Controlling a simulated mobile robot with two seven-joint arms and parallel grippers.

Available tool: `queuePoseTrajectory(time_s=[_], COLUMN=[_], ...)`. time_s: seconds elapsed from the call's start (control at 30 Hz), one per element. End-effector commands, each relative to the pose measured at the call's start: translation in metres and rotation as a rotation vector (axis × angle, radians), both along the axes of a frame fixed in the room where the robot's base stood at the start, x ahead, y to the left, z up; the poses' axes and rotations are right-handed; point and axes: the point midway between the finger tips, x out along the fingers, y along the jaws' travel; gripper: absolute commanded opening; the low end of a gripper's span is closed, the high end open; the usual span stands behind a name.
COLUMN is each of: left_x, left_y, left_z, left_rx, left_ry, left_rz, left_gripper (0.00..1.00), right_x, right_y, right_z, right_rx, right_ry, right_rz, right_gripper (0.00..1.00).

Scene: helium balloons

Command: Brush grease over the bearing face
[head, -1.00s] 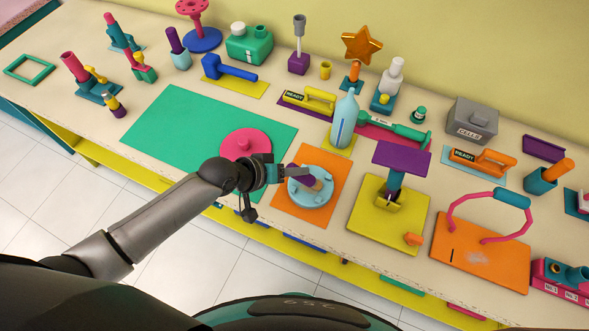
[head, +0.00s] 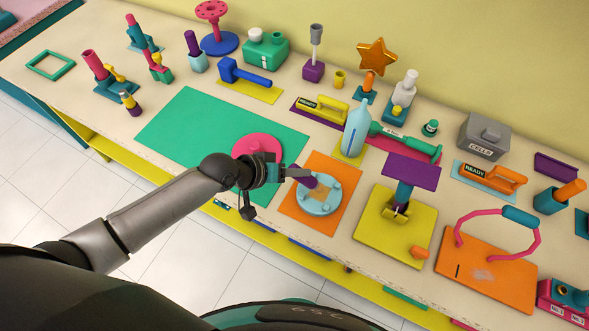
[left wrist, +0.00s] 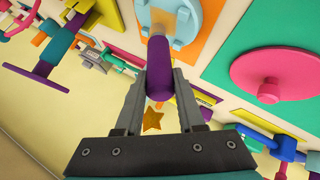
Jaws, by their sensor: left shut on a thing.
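My left gripper (head: 300,174) is shut on a purple handle (left wrist: 173,85), which looks like the brush's. My right gripper is out of view.
A pink disc with a knob (head: 256,144) on a green mat (head: 190,125) is just behind my left wrist. A pale blue bottle (head: 357,130) stands behind the plate. A yellow base with a purple-topped stand (head: 410,172) is to the right. The green mat's left part is clear.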

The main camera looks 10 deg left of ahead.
Motion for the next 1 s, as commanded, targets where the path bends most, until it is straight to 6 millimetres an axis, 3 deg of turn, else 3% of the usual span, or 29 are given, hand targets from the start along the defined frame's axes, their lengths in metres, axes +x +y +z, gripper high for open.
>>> queuePoseTrajectory(time_s=[0.27, 0.5, 0.8, 1.0], left_x=[0.000, 0.000, 0.000, 0.000], left_y=[0.000, 0.000, 0.000, 0.000], left_z=[0.002, 0.031, 0.061, 0.070], left_rx=[-0.001, -0.001, -0.001, 0.000], left_ry=[-0.001, -0.001, -0.003, -0.001], left_rz=[0.000, 0.000, -0.001, 0.000], left_gripper=[0.00, 0.00, 0.00, 0.00], right_x=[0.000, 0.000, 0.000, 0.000], right_y=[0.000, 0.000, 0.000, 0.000], right_z=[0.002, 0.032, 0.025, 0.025], right_rx=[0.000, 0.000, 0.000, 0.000], right_ry=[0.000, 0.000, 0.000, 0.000], right_rz=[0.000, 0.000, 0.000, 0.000], right_gripper=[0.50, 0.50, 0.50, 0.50])
